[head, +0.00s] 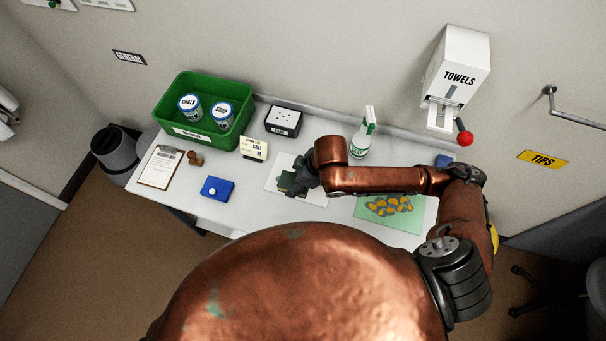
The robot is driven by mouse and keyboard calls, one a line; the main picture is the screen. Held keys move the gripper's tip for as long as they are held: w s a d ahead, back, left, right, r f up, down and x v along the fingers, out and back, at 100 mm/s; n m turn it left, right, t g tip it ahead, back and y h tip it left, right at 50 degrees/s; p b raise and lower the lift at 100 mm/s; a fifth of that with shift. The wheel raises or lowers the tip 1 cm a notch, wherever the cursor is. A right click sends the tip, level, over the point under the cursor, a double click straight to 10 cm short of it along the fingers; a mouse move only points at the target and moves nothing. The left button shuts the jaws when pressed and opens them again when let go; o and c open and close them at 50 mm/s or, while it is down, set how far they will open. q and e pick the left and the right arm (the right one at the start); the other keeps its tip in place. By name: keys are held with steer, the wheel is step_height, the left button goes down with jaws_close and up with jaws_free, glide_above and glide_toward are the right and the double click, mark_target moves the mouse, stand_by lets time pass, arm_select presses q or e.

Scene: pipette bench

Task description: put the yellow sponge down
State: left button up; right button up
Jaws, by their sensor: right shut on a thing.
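My right gripper (305,182) reaches in from the right, over a white sheet (314,198) in the middle of the bench. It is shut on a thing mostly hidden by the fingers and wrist. Only a dark green, blocky part (288,184) shows at the fingers, which fits the top side of a sponge; I see no yellow face on it. I cannot tell whether it touches the sheet. My left gripper is not in view.
A green crate (167,129) with two jars stands at the back left. Near it are a clipboard (160,168), a stamp, a card and a blue box (217,189). A spray bottle (361,140) stands behind my right arm. A green mat (418,222) bears several orange-yellow lumps.

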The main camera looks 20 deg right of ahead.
steer(key=w+d+f, duration=0.1)
steer(key=w+f, duration=0.1)
steer(key=w+d+f, duration=0.3)
steer(key=w+f, duration=0.1)
steer(key=shift+w+d+f+b, duration=0.2)
steer(key=shift+w+d+b, duration=0.1)
steer(key=shift+b, duration=0.05)
steer(key=shift+w+f, duration=0.15)
steer(key=shift+f, duration=0.1)
steer(key=f, duration=0.2)
steer(key=shift+w+f, duration=0.25)
steer(key=shift+f, duration=0.05)
steer(key=shift+w+a+f, duration=0.1)
steer(key=shift+a+f, duration=0.05)
steer(key=shift+f, duration=0.3)
steer(key=shift+a, duration=0.1)
steer(key=shift+w+f, duration=0.1)
steer(key=shift+f, duration=0.05)
steer(key=o, duration=1.2)
steer(key=shift+s+d, duration=0.25)
steer(key=shift+r, duration=0.55)
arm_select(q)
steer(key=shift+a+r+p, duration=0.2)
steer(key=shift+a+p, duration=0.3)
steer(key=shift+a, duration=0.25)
arm_select(e)
steer(key=v, duration=1.1)
steer(key=shift+s+d+r, duration=0.1)
steer(key=shift+s+d, duration=0.1)
